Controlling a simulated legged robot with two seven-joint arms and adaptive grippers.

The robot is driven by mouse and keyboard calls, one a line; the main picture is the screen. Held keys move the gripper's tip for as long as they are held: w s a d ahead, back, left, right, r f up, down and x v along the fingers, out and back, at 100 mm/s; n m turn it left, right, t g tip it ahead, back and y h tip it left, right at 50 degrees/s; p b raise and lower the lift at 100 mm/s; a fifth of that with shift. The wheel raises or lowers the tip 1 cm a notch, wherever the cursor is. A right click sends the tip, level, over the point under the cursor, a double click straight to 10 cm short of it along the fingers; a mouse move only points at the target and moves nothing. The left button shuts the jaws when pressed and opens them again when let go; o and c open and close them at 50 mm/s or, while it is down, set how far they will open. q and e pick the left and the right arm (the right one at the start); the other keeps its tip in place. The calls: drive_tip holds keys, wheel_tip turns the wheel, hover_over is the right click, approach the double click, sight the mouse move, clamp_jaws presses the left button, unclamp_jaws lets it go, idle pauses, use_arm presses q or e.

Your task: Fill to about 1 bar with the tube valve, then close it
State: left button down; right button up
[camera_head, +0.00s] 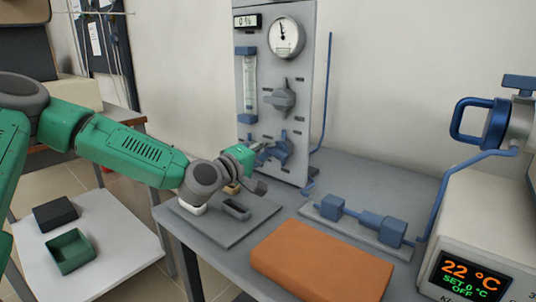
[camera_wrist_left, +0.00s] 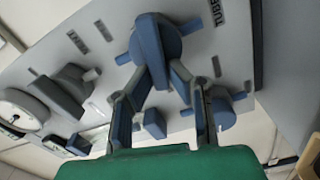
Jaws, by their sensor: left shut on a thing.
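The gas panel (camera_head: 315,90) stands upright on the bench. Its blue tube valve (camera_head: 276,150) is low on the panel; the wrist view shows its blue handle (camera_wrist_left: 156,38) beside the label TUBE. My left gripper (camera_head: 262,147) reaches it from the left. In the wrist view my left gripper (camera_wrist_left: 163,75) has its two fingers on either side of the handle and is shut on it. A round dial gauge (camera_head: 286,37) has its needle near the top. A small display (camera_head: 247,21) appears to read about 0.96, though its digits are tiny. My right gripper is out of view.
A grey knob (camera_head: 284,97) and a flow tube (camera_head: 249,85) are above the valve. An orange pad (camera_head: 320,258), blue fittings (camera_head: 370,220) and a furnace (camera_head: 470,240) reading 22 °C stand to the right. A grey tray (camera_head: 215,225) lies below my left wrist.

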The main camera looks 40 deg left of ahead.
use_arm(q)
drive_tip(key=shift+s+f+n+b, duration=0.1)
drive_tip(key=shift+f+n+b, duration=0.55)
drive_tip(key=shift+n, duration=0.65)
drive_tip(key=c, duration=1.5)
unclamp_jaws()
drive_tip(key=shift+c, duration=0.2)
drive_tip(key=shift+a+r, duration=0.1)
drive_tip(key=shift+a, duration=0.1)
drive_tip(key=shift+r, duration=0.1)
